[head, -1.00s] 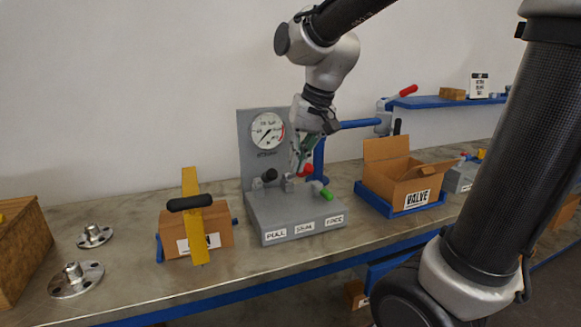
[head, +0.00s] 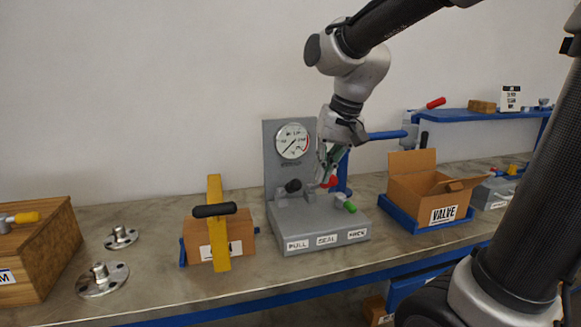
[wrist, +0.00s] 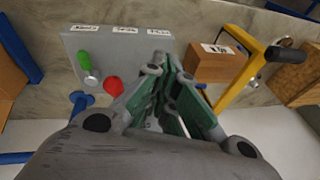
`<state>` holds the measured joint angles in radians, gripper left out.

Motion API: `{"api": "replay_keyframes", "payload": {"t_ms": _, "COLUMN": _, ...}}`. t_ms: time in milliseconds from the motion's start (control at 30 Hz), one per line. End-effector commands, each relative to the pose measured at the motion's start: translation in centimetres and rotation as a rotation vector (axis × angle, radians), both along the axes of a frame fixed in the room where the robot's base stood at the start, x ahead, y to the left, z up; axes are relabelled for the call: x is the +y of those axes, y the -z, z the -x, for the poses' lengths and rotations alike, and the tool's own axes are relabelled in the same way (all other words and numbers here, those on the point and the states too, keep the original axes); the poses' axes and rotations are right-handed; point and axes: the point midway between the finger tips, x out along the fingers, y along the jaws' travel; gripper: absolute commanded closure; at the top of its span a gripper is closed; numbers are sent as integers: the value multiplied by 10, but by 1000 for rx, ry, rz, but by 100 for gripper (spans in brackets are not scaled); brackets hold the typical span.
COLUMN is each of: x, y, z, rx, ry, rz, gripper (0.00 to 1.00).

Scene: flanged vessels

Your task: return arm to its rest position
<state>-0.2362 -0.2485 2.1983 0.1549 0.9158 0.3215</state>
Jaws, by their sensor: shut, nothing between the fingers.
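My gripper (head: 324,178) hangs at the end of my arm, in front of the gauge panel and just above the grey valve station (head: 300,238) in the head view. In the wrist view my gripper (wrist: 160,62) has its fingertips close together with nothing between them. The station carries a black knob (head: 293,185), a red knob (head: 330,182) and a green-handled lever (head: 345,203). The red knob (wrist: 114,87) and green handle (wrist: 84,60) also show in the wrist view, beside the fingers. I cannot tell whether the fingertips touch the station.
A pressure gauge (head: 292,141) stands behind. To the left are a box with a yellow handle frame (head: 217,240), two metal flanges (head: 103,280) and a wooden crate (head: 45,262). An open VALVE carton (head: 415,190) and a blue shelf (head: 480,113) are to the right.

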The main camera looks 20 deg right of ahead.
Motion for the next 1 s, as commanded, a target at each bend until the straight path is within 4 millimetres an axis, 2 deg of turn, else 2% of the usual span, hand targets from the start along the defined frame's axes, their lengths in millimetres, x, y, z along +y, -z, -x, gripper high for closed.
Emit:
{"api": "replay_keyframes", "payload": {"t_ms": 167, "x": -3, "y": 5, "z": 5, "rx": 5, "ry": -74, "rz": 32, "gripper": 100}}
{"api": "replay_keyframes", "payload": {"t_ms": 233, "x": -14, "y": 17, "z": 25, "rx": 26, "ry": -147, "rz": 76, "gripper": 100}}
{"api": "replay_keyframes", "payload": {"t_ms": 367, "x": -50, "y": 22, "z": 73, "rx": 5, "ry": -225, "rz": 146, "gripper": 100}}
{"api": "replay_keyframes", "payload": {"t_ms": 500, "x": -85, "y": 24, "z": 121, "rx": -41, "ry": -229, "rz": 201, "gripper": 100}}
{"api": "replay_keyframes", "payload": {"t_ms": 600, "x": -101, "y": 23, "z": 145, "rx": -80, "ry": -189, "rz": 222, "gripper": 100}}
{"api": "replay_keyframes", "payload": {"t_ms": 733, "x": -112, "y": 17, "z": 158, "rx": -131, "ry": -139, "rz": 229, "gripper": 100}}
{"api": "replay_keyframes", "payload": {"t_ms": 1000, "x": -115, "y": 13, "z": 160, "rx": -144, "ry": -117, "rz": 230, "gripper": 100}}
